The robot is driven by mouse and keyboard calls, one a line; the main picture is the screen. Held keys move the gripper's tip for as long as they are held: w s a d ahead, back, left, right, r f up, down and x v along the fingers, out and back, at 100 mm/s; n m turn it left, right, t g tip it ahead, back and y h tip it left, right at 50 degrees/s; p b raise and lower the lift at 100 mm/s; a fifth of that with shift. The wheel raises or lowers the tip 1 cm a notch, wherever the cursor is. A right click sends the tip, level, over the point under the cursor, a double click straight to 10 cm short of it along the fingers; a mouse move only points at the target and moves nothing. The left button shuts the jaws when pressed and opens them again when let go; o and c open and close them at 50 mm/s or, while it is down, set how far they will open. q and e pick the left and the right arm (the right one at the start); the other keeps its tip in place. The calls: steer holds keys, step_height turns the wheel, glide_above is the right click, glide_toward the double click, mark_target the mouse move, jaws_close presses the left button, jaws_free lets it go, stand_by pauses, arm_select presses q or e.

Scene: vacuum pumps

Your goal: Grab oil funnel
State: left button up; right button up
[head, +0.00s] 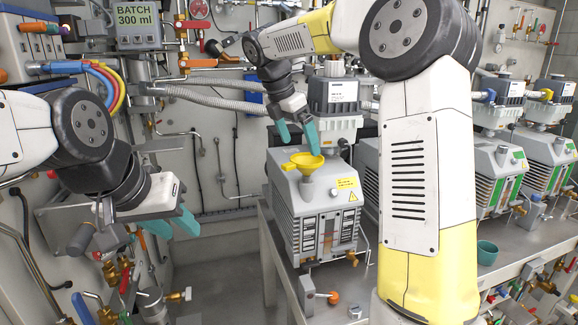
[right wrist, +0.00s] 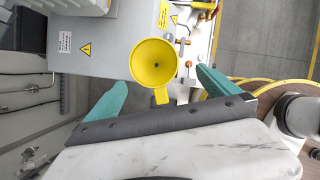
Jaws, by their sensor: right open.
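The yellow oil funnel (head: 303,161) sits on top of the nearest grey vacuum pump (head: 315,205). My right gripper (head: 299,142) is above and around the funnel, with its teal fingers spread apart. In the right wrist view, the funnel (right wrist: 154,63) shows its round bowl from above, with its tab pointing toward the palm. There the open fingers of my right gripper (right wrist: 161,80) lie on either side of the tab, with nothing between them touching. My left gripper (head: 178,225) hangs at the left, away from the pump; its finger gap is unclear.
A grey bench (head: 282,255) carries the pump, with more pumps (head: 497,170) to the right. A teal cup (head: 487,253) stands on the bench at the right. Hoses, pipes and valves cover the back wall. My right arm hides part of the bench.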

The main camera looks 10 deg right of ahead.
mark_target(304, 173)
steer(key=x, duration=0.5)
steer(key=w+x, duration=0.1)
steer(key=x, duration=0.2)
steer(key=shift+a+r, duration=0.1)
steer(key=shift+a, duration=0.1)
steer(key=c, duration=1.4)
steer(key=shift+r, duration=0.1)
